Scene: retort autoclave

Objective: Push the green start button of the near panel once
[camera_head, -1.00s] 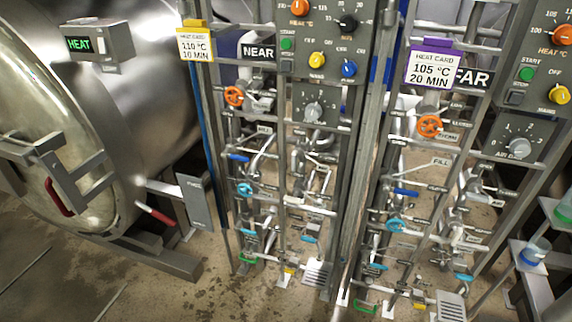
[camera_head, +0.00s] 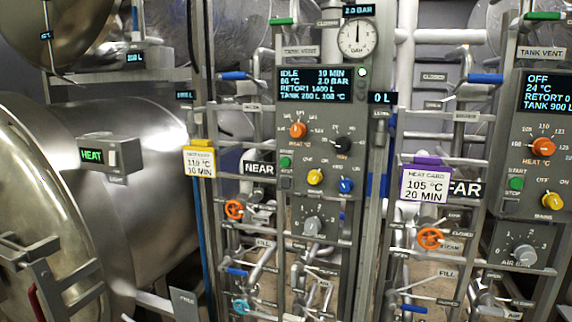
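The near panel (camera_head: 321,115) is a grey upright box in the middle of the view, beside the black NEAR sign (camera_head: 259,168). Its green start button (camera_head: 285,162) is at the panel's left side, below and left of the orange heat knob (camera_head: 298,131). A dark stop button (camera_head: 285,182) sits just under it. The panel's display (camera_head: 317,86) reads IDLE, 10 MIN, 2.0 BAR, with smaller lines below. Neither of my grippers is in view.
The far panel (camera_head: 545,130) stands at the right with its own green start button (camera_head: 516,184); its display reads OFF. The steel retort (camera_head: 130,150) fills the left. Pipes and valves surround the panels.

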